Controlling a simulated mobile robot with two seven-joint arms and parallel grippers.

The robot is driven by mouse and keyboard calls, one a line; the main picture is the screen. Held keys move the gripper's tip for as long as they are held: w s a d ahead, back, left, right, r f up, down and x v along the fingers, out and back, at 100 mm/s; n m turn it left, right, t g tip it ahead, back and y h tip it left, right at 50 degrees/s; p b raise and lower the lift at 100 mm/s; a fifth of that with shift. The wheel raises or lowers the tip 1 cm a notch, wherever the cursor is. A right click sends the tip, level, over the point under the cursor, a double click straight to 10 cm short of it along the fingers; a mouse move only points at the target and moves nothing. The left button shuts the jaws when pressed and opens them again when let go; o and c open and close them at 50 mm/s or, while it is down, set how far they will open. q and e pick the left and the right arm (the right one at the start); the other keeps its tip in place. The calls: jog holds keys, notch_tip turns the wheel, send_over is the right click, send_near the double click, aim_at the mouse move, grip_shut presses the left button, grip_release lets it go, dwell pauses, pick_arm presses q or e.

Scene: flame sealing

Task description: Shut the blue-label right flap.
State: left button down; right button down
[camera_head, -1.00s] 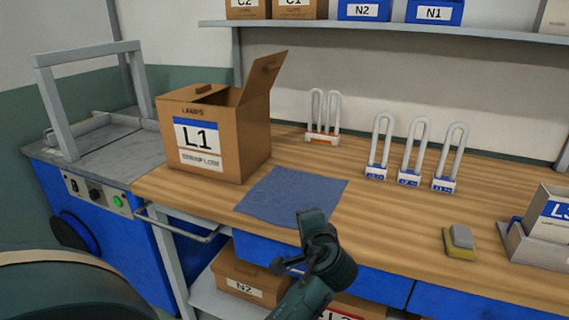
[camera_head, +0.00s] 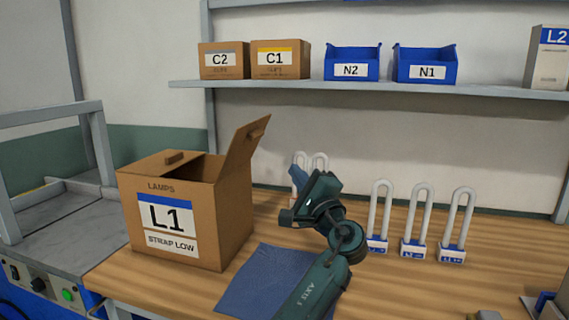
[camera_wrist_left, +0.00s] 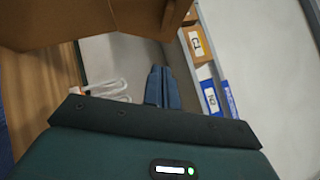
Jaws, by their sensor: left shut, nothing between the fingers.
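The cardboard box labelled L1 (camera_head: 165,222), with a blue band on its label, stands on the bench at the left. Its left flap (camera_head: 158,163) lies folded over the top, with a small brown block on it. Its right flap (camera_head: 247,138) stands up, leaning outward to the right. My left gripper (camera_head: 300,178) is raised to the right of the box, shut and empty, apart from the flap. In the left wrist view its shut fingers (camera_wrist_left: 160,88) point past the box cardboard (camera_wrist_left: 70,22) at the upper left. My right gripper is not in view.
A blue mat (camera_head: 262,280) lies in front of the box. Several white lamps (camera_head: 418,222) stand on the bench to the right, one group behind my gripper. A shelf (camera_head: 380,88) with boxes and blue bins runs above.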

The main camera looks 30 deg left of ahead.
pick_arm(q)
jog(key=p, duration=0.2)
send_near(261, 136)
jog(key=w+a, duration=0.1)
jog(key=w, duration=0.3)
jog(key=shift+s+a+r+p, duration=0.1)
jog(key=shift+a+r, duration=0.15)
jog(key=shift+a, duration=0.35)
jog(key=shift+s+a+r+p, duration=0.15)
jog(key=shift+a+r, duration=0.1)
jog(key=shift+a, duration=0.4)
jog(key=shift+s+a+r+p, duration=0.1)
jog(key=shift+a+r, duration=0.15)
jog(key=shift+a, duration=0.35)
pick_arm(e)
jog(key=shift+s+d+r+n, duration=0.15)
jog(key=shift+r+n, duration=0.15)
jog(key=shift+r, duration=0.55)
pick_arm(q)
jog(key=shift+r, duration=0.1)
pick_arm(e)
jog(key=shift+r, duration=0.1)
